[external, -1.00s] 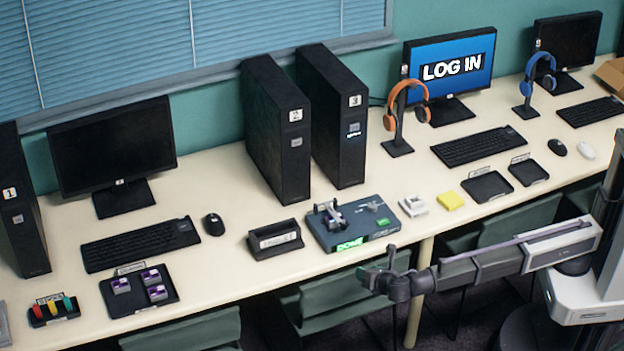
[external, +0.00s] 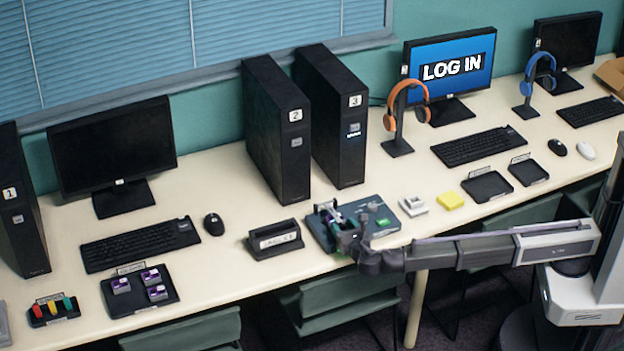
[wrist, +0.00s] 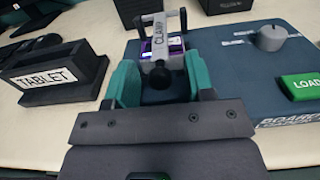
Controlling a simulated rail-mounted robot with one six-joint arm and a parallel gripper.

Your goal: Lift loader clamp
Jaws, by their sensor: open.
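The board loader (external: 390,232) is a flat blue-grey box near the table's front edge; its top also fills the right of the wrist view (wrist: 235,60). The loader clamp (wrist: 164,32), a grey lever frame marked CLAMP with a black ball knob, stands at its left end; it is partly hidden behind my gripper in the external view (external: 327,212). A purple part shows under it. My gripper (wrist: 160,80) is open, its teal fingers on either side of the ball knob. I cannot tell whether they touch it. The gripper is low over the loader's front left in the external view (external: 347,232).
A black TABLET holder (wrist: 50,78) stands close to my gripper's left. A grey dial (wrist: 270,38) and green LOAD button (wrist: 308,88) are on the loader's right. Two black towers (external: 278,130) stand behind. A yellow pad (external: 450,201) lies to the right.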

